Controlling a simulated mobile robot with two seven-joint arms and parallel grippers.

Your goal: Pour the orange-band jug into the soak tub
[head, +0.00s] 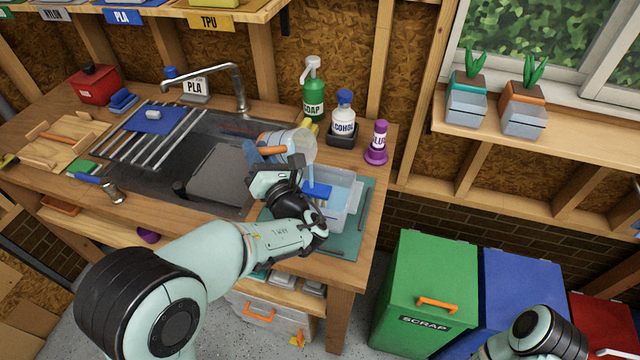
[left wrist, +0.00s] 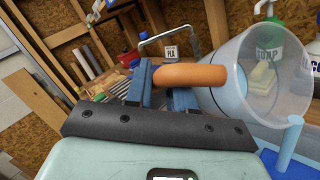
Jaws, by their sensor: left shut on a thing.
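The clear jug (head: 300,147) is tipped on its side above the soak tub (head: 345,207), its mouth to the right. A pale blue stream runs down from its lip toward the tub, which holds blue liquid and a darker blue piece. My left gripper (head: 262,152) is shut on the jug's orange handle, seen closely in the left wrist view (left wrist: 190,76). There the jug (left wrist: 255,85) is tilted and the stream (left wrist: 289,143) falls from its lip. My right gripper is out of view; only part of that arm shows at the lower right.
The tub stands on a green mat (head: 352,246) at the bench's right end. A green soap bottle (head: 313,92), an alcohol bottle (head: 343,117) and a purple bottle (head: 377,143) stand behind. The sink (head: 225,140) with its faucet (head: 238,85) lies left.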

